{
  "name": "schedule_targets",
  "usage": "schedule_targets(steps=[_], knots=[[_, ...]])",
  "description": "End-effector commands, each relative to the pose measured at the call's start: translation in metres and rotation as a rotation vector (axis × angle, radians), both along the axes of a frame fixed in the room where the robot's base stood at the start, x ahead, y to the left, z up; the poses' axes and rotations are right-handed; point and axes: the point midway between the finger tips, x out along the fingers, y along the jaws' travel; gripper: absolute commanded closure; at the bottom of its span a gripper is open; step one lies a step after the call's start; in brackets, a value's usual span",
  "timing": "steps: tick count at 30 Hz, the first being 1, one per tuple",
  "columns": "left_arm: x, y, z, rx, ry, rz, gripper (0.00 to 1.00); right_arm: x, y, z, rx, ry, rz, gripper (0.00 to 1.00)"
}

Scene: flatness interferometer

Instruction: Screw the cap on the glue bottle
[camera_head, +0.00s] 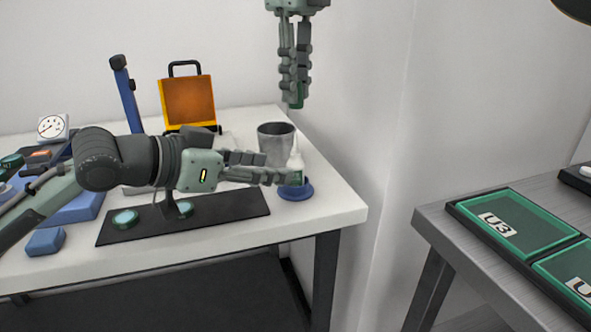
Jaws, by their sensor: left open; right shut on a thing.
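The glue bottle (297,161) is pale with a narrow top and stands upright on a round blue base (297,193) near the right end of the white table. My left gripper (279,170) is open at the bottle, with one finger reaching across its lower part. The picture does not show clearly whether the finger touches it. My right gripper (295,97) points down, high above the bottle, and is shut on a green piece that looks like the cap (297,101). The fingers hide part of this piece.
A metal cup (275,142) stands just behind the bottle. A dark plate (236,212) with round green-tinted discs lies in front of my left gripper. An orange case (188,102) stands at the back. Green trays (516,224) lie on the separate grey table at right.

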Motion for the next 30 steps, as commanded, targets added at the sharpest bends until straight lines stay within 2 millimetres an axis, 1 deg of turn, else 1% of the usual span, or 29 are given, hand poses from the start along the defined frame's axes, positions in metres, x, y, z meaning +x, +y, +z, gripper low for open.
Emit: schedule_targets(steps=[1, 6, 12, 17, 25, 30], knots=[[0.006, -0.009, -0.003, -0.002, 0.001, -0.003, 0.48, 0.000, 0.000, 0.000, 0.000, 0.000, 0.000, 0.90], [0.024, -0.031, -0.016, -0.001, 0.002, -0.002, 0.48, 0.000, 0.000, 0.000, 0.000, 0.000, 0.000, 0.90], [0.039, -0.046, -0.024, 0.000, -0.001, -0.001, 0.48, 0.000, 0.000, 0.000, 0.000, 0.000, 0.000, 0.90], [0.043, -0.051, -0.027, 0.000, 0.000, -0.001, 0.48, 0.000, 0.000, 0.000, 0.000, 0.000, 0.000, 0.90], [0.043, -0.051, -0.028, 0.001, -0.001, 0.000, 0.48, 0.000, 0.000, 0.000, 0.000, 0.000, 0.000, 0.90], [0.043, -0.051, -0.028, 0.001, 0.000, 0.000, 0.69, 0.000, 0.000, 0.000, 0.000, 0.000, 0.000, 0.90]])
